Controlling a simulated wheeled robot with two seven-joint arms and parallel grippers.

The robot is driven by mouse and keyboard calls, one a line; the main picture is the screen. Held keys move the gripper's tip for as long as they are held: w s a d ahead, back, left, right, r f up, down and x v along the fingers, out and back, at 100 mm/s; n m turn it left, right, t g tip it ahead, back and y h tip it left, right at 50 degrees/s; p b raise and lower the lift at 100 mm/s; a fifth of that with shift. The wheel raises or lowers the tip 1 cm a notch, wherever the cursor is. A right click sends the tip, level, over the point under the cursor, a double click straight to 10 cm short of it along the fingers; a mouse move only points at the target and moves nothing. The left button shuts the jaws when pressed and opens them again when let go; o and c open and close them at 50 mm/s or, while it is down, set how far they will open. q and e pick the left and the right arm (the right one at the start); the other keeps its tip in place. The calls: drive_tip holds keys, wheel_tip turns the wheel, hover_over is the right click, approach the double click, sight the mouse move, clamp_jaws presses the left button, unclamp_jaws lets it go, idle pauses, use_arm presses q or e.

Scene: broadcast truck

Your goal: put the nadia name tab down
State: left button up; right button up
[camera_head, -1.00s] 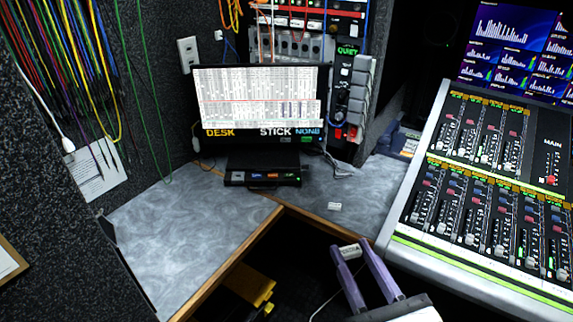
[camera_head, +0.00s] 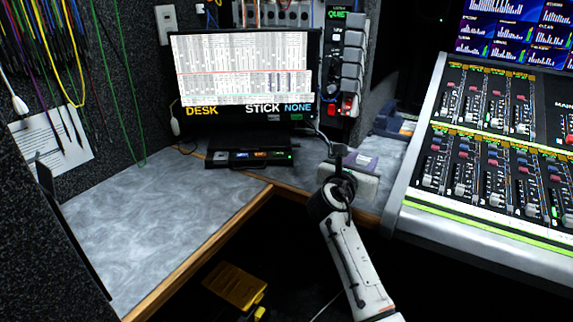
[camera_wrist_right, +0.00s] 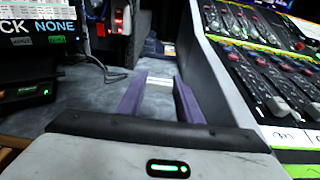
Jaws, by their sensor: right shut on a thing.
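My right gripper (camera_head: 360,161) reaches over the grey desk to the right of the monitor, its purple fingers pointing away from the head camera. In the right wrist view, the fingers (camera_wrist_right: 160,85) are shut on a small whitish name tab (camera_wrist_right: 159,82), held between their tips. Its lettering is too small to read. The tab is hidden behind my wrist in the head view. I cannot tell whether it touches the grey desktop (camera_head: 150,215). My left gripper is not in view.
A monitor (camera_head: 242,75) stands at the back, with a small black box (camera_head: 248,158) with lit keys in front. A mixing console (camera_head: 480,230) borders the right. The desk's wooden edge (camera_head: 205,250) drops to a dark gap with a yellow object (camera_head: 236,287). The left desktop is clear.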

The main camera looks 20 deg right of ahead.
drive_tip(key=shift+w+f, duration=0.2)
drive_tip(key=shift+f, duration=0.25)
wheel_tip(320, 180, down, 9)
drive_tip(key=b, duration=0.4)
drive_tip(key=shift+r, duration=0.1)
drive_tip(key=shift+f, duration=0.3)
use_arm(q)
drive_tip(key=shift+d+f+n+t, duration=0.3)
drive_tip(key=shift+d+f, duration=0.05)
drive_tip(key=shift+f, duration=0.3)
use_arm(e)
drive_tip(key=o, duration=1)
drive_tip(key=shift+f, duration=0.1)
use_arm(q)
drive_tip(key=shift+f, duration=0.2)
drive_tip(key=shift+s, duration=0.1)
